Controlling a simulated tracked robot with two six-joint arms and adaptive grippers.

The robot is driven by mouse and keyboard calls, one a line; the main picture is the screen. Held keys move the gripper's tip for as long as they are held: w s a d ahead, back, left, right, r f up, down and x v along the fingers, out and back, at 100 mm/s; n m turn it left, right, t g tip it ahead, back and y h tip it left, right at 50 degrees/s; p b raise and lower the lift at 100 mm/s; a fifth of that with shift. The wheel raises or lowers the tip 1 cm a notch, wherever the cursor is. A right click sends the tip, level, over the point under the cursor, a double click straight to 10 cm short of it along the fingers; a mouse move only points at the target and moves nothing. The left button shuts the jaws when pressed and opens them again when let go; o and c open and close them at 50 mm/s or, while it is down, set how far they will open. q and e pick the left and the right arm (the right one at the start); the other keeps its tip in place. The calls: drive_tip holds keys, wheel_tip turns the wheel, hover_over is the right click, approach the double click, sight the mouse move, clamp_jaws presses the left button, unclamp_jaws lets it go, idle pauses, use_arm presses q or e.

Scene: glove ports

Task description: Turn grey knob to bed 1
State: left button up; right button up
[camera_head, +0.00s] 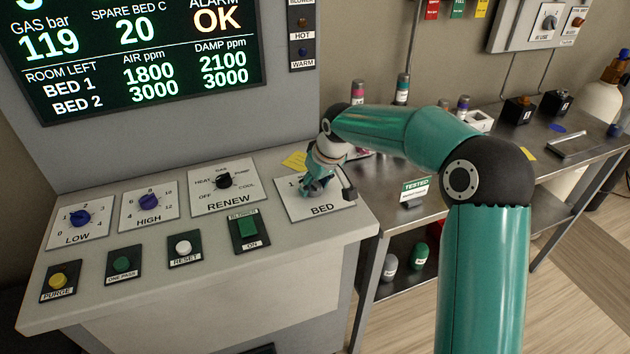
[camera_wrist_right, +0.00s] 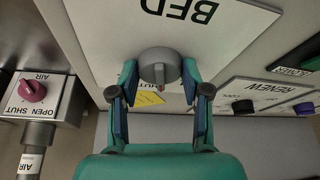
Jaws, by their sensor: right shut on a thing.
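The grey knob (camera_wrist_right: 159,64) sits on the white BED plate (camera_wrist_right: 105,24), which also shows in the head view (camera_head: 343,207). A red mark on the knob points toward the bottom of the right wrist view. My right gripper (camera_wrist_right: 160,74) is shut on the knob, one finger on each side. In the head view my right gripper (camera_head: 314,184) covers the knob and part of the plate; a "1" shows at the plate's left. My left gripper is not in view.
The RENEW knob (camera_head: 223,181) is left of the BED plate, with a green ON switch (camera_head: 247,228) below it. A yellow note (camera_head: 294,160) lies behind the plate. A steel bench (camera_head: 480,165) stands to the right. An AIR valve (camera_wrist_right: 32,90) shows in the wrist view.

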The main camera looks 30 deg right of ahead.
drive_tip(key=n+y+p, duration=0.1)
drive_tip(key=n, duration=0.1)
drive_tip(key=shift+d+r+n, duration=0.1)
drive_tip(key=shift+d+n, duration=0.05)
drive_tip(key=shift+n, duration=0.15)
drive_tip(key=shift+w+n+y+p, duration=0.1)
drive_tip(key=shift+n+y+p, duration=0.4)
drive_tip(key=shift+n, duration=1.3)
drive_tip(key=o, duration=1.1)
drive_tip(key=shift+g, duration=0.3)
drive_tip(key=shift+o, duration=0.2)
drive_tip(key=shift+d, duration=0.1)
drive_tip(key=v, duration=1.1)
drive_tip(key=shift+d+r, duration=0.25)
drive_tip(key=shift+r, duration=0.05)
drive_tip(key=shift+s, duration=0.2)
